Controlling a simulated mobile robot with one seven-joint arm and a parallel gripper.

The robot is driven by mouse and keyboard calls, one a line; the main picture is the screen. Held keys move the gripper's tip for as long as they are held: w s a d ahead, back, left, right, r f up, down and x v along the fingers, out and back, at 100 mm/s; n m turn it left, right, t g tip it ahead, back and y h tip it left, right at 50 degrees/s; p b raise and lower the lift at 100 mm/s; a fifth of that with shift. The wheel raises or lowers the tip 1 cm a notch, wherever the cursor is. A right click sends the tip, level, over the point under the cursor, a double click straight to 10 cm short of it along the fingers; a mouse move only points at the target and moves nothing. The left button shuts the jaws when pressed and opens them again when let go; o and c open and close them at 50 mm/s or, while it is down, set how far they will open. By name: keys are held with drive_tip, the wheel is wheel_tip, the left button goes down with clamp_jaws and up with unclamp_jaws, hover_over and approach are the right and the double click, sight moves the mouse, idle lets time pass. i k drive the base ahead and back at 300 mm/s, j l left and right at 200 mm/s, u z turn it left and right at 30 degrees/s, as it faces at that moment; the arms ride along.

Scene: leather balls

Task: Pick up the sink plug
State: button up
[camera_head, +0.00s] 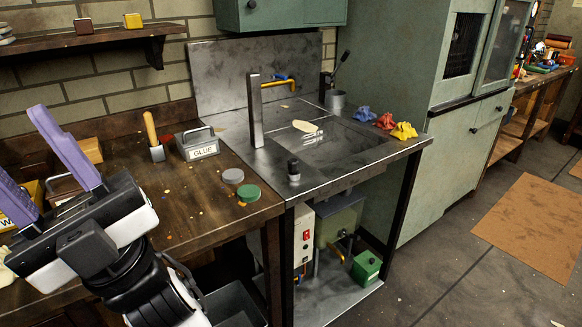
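No sink plug is plain to me. A small dark cylinder with a light base (293,170) stands upright on the front left corner of the metal sink top (283,192); it may be the plug, but I cannot tell. A pale oval piece (305,126) lies at the basin's back left edge, also unclear. My gripper (20,142) is at the far left, over the wooden bench, with its two purple fingers wide apart. No object shows held between them. It is well to the left of the sink and apart from it.
A tap (256,110) rises at the sink's left. Blue, red and yellow crumpled cloths (384,121) lie at its right.

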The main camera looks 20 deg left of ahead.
sight(293, 165)
drive_tip(key=u, duration=0.55)
drive_tip(key=i+l+u, duration=0.1)
drive_tip(key=u, duration=0.2)
drive_tip(key=l+u, duration=0.1)
drive_tip(key=u, duration=0.25)
drive_tip(key=i+l+u, duration=0.15)
drive_tip(key=l, duration=0.15)
drive_tip(key=i+l+u, duration=0.1)
drive_tip(key=l, duration=0.25)
drive_tip(key=i+l+u, duration=0.15)
drive_tip(key=l, duration=0.2)
drive_tip(key=l+u, duration=0.1)
drive_tip(key=l, duration=0.4)
drive_tip(key=i+l+u, duration=0.1)
drive_tip(key=l, duration=0.4)
drive_tip(key=i+l, duration=0.1)
drive_tip(key=l, duration=0.9)
drive_tip(key=i+l, duration=0.15)
drive_tip(key=l, duration=0.35)
drive_tip(key=i+l, duration=0.1)
drive_tip(key=l, duration=0.4)
drive_tip(key=u, duration=1.05)
